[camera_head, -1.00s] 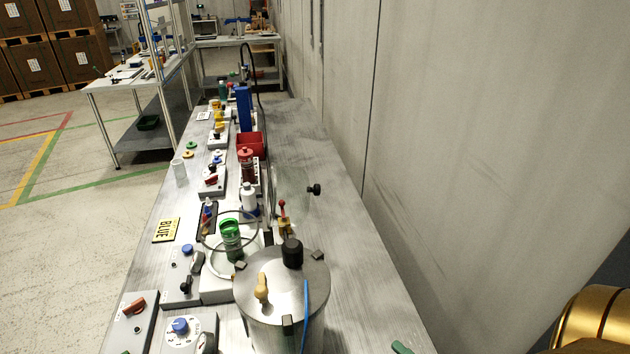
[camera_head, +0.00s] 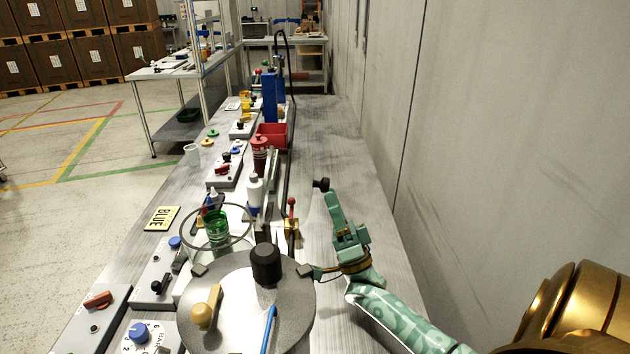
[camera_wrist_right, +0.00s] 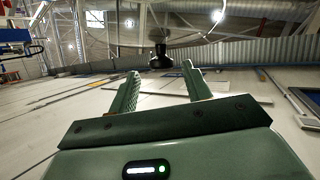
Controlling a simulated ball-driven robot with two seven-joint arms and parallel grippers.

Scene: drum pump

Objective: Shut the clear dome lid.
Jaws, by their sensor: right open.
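The clear dome lid stands open, tipped on its side to the right of the round clear vessel (camera_head: 218,206). Its wall is so transparent that I barely make it out. Its black knob (camera_head: 320,184) points toward the wall. The vessel holds a green-capped jar (camera_head: 217,230). My right gripper (camera_head: 331,197) is open and empty, just in front of the knob; whether it touches is unclear. In the right wrist view the knob (camera_wrist_right: 161,57) shows beyond the two green fingers (camera_wrist_right: 158,85), between their tips. My left gripper is out of view.
A steel drum lid (camera_head: 245,310) with a black cap and tan handle fills the near bench. A brass piece with a red-knobbed lever (camera_head: 292,215) stands beside my right gripper. A white bottle (camera_head: 255,196) and red bin (camera_head: 272,134) stand farther back.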

